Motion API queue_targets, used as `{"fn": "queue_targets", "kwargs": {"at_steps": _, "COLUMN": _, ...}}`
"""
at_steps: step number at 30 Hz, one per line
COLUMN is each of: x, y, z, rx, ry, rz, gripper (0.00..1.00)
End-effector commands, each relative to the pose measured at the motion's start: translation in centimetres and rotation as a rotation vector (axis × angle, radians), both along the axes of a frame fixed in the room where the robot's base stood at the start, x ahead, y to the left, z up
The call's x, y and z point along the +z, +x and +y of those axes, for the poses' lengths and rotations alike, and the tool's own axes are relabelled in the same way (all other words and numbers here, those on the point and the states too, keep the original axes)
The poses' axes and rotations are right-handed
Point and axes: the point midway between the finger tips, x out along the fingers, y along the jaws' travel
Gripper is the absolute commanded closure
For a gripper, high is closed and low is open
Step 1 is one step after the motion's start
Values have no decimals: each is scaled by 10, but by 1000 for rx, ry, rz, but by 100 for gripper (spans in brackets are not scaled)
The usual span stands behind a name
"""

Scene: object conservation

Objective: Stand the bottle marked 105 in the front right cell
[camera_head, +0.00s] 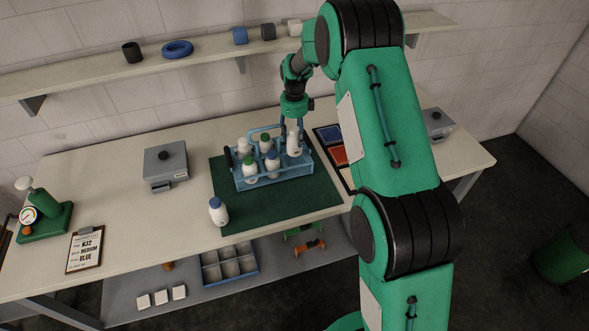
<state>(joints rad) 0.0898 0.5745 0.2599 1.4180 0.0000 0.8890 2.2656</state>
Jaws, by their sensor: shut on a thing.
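A light blue bottle carrier (275,179) with a raised handle stands on the dark green mat (285,206). My gripper (293,124) is shut on a white bottle (293,145) at the carrier's right end. This bottle is upright or nearly so; whether its base rests in a cell is hidden. Its mark is too small to read. The carrier also holds a green-capped bottle (249,168) at front left, a blue-capped bottle (271,162) at front middle, another green-capped bottle (264,144) and a white-topped bottle (243,147) behind. A blue-capped bottle (218,213) stands on the mat's left edge.
A grey box with a black knob (166,166) stands left of the mat. Coloured trays (338,155) lie right of the carrier. A clipboard (85,250) and a green gauge device (42,215) are at far left. A wall shelf (200,62) runs behind. The mat's front is clear.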

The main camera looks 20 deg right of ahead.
Motion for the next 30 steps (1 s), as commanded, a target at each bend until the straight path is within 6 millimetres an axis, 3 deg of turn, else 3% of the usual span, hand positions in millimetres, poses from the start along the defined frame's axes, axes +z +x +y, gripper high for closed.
{"fn": "queue_targets", "kwargs": {"at_steps": 8, "x": -3, "y": 0, "z": 0, "rx": 0, "ry": 0, "rz": 0, "gripper": 94}}
{"fn": "queue_targets", "kwargs": {"at_steps": 21, "x": -55, "y": -1, "z": 0, "rx": 0, "ry": 0, "rz": 1, "gripper": 94}}
{"fn": "queue_targets", "kwargs": {"at_steps": 30, "x": -63, "y": 0, "z": 0, "rx": 0, "ry": 0, "rz": 0, "gripper": 94}}
